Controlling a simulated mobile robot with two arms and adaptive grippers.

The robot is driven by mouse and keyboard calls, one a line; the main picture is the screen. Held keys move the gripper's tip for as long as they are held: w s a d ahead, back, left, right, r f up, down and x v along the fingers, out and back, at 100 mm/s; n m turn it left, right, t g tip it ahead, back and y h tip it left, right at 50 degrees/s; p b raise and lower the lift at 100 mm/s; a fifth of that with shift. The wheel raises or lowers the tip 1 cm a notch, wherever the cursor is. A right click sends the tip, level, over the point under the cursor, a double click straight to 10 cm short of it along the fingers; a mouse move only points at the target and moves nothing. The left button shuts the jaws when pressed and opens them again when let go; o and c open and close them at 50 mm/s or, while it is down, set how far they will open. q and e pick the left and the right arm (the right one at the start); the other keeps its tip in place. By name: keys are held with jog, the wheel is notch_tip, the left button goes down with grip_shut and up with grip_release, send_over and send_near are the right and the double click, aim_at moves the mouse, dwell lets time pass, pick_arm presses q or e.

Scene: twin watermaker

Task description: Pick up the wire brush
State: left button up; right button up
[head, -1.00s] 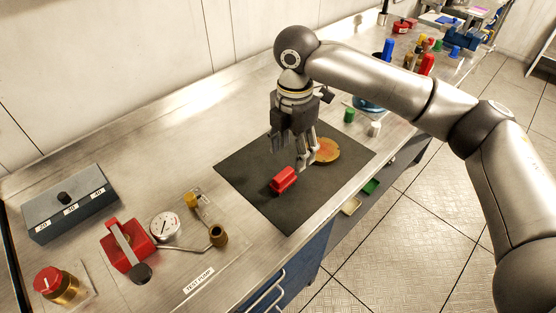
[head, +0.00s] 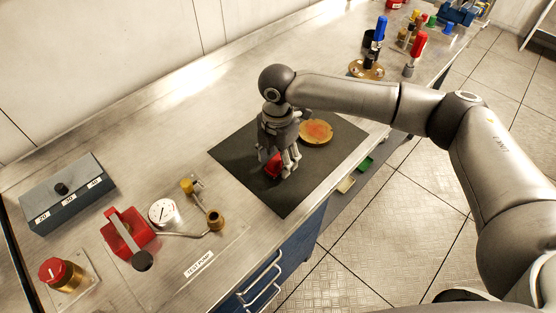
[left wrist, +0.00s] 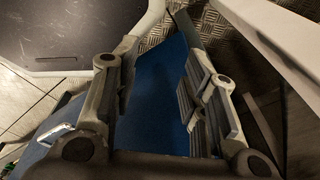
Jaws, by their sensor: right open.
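A small red object (head: 272,165) lies on the dark mat (head: 240,152). I cannot tell whether it is the wire brush, and its bristles do not show. My right gripper (head: 281,171) is open and points down right over it. The fingers cover part of the red object, and I cannot tell whether they touch it. A round orange-brown disc (head: 316,132) lies on the mat beside the gripper. My left gripper (left wrist: 155,35) is open and empty in the left wrist view, with a blue surface behind its fingers.
At the left are a grey box with numbered labels (head: 68,196), a red pump body (head: 125,232), a gauge (head: 162,212) and a red-capped brass fitting (head: 60,275). Blue-handled (head: 381,30) and red-handled tools (head: 418,48) stand at the back right. The bench behind the mat is clear.

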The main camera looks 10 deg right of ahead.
jog(key=shift+f, duration=0.15)
jog(key=shift+c, duration=1.2)
jog(key=c, duration=0.9)
pick_arm(q)
jog(key=shift+s+f, duration=0.1)
jog(key=shift+s, duration=0.7)
